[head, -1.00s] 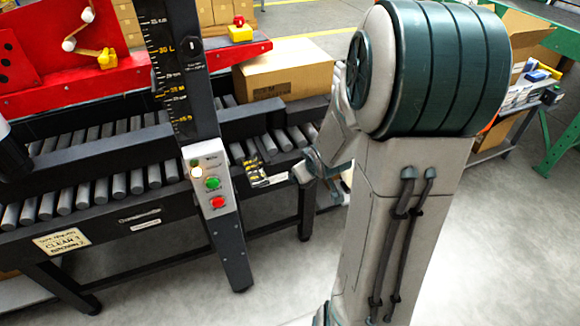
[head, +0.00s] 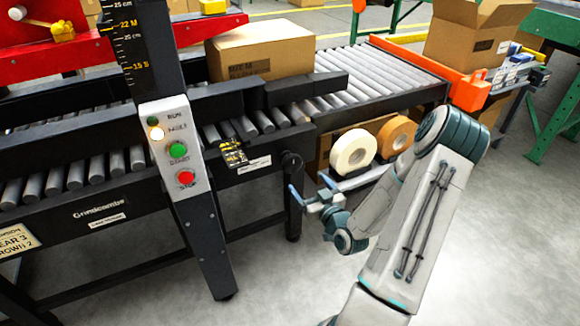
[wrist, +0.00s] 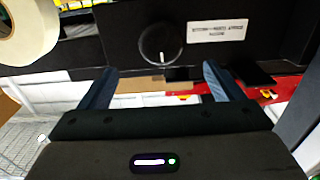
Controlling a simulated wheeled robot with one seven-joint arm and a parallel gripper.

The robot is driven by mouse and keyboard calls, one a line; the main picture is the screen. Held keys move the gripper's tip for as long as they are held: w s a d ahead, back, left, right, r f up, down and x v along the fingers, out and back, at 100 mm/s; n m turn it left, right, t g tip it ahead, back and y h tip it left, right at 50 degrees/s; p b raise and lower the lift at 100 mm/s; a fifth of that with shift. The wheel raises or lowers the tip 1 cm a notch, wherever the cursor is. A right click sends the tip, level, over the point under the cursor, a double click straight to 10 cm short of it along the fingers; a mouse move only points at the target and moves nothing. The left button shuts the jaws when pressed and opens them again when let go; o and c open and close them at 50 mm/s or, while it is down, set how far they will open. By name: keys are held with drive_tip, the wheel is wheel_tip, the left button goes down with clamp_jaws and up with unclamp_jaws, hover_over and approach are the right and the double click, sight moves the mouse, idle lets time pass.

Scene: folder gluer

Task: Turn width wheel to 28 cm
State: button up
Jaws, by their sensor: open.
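The width wheel looks to be the round black knob (head: 292,165) on the near end of the conveyor's side rail. In the wrist view the black knob (wrist: 158,43) has a short white mark on its lower part. A small black scale plate with yellow marks (head: 233,153) sits left of it; its reading is too small to tell. My gripper (head: 309,187) is open and empty, just short of the knob and slightly below it. In the wrist view the two fingers of my gripper (wrist: 159,70) stand apart below the knob, one toward each side, not closed around it.
A control panel (head: 172,150) with green and red buttons stands left of the knob. A cardboard box (head: 260,52) lies on the rollers. Tape rolls (head: 353,152) sit on a shelf behind my gripper. An orange bar (head: 467,92) crosses the conveyor's right end. Floor in front is clear.

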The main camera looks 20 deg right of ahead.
sight(294, 166)
drive_tip(key=w+b, duration=0.1)
drive_tip(key=w, duration=0.7)
drive_tip(key=w+b, duration=0.1)
drive_tip(key=w, duration=0.4)
drive_tip(key=shift+a+b, duration=0.3)
drive_tip(key=shift+b, duration=0.05)
drive_tip(key=c, duration=1)
